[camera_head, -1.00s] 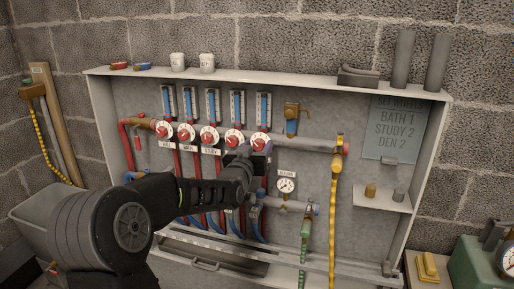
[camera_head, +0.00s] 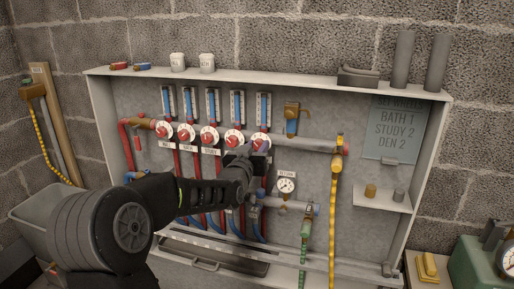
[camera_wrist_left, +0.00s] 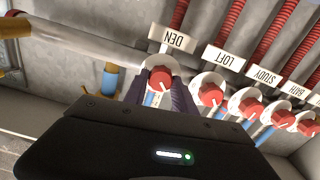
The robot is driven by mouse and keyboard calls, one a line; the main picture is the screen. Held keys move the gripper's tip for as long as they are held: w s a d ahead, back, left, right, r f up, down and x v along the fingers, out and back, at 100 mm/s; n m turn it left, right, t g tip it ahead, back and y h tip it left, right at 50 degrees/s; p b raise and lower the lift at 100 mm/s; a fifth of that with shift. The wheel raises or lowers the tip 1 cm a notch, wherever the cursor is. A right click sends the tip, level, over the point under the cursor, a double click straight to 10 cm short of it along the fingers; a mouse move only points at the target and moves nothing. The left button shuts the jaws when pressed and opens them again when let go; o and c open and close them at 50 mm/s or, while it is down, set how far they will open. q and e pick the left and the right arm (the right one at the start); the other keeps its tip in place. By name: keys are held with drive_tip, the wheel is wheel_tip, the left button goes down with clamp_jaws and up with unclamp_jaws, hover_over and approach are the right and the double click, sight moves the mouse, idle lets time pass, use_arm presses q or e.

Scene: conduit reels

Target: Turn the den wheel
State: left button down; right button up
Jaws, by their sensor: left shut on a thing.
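The den wheel is the rightmost red knob with a white dial (camera_head: 261,141) in the row on the manifold. In the left wrist view the den wheel (camera_wrist_left: 160,76) sits beside the upside-down DEN label (camera_wrist_left: 174,38), with a white mark on its red knob. My left gripper (camera_head: 252,151) is shut on the den wheel, its dark fingers on either side of it in the wrist view (camera_wrist_left: 160,88). The fingers cover part of the dial, so its setting cannot be read. My right gripper is not in view.
The loft wheel (camera_wrist_left: 211,94) and study wheel (camera_wrist_left: 246,105) stand close beside the den wheel. A grey sign (camera_head: 396,125) reads BATH 1, STUDY 2, DEN 2. A pressure gauge (camera_head: 286,186) and yellow hose (camera_head: 333,220) are to the right.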

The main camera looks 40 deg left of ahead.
use_arm(q)
drive_tip(key=shift+m+b, duration=0.65)
drive_tip(key=shift+m, duration=0.25)
drive_tip(key=shift+d+f+m+b, duration=0.1)
drive_tip(key=shift+m+b, duration=0.4)
drive_tip(key=shift+m, duration=0.6)
drive_tip(key=shift+m+b, duration=0.3)
drive_tip(key=shift+m, duration=2.1)
drive_tip(key=c, duration=1)
unclamp_jaws()
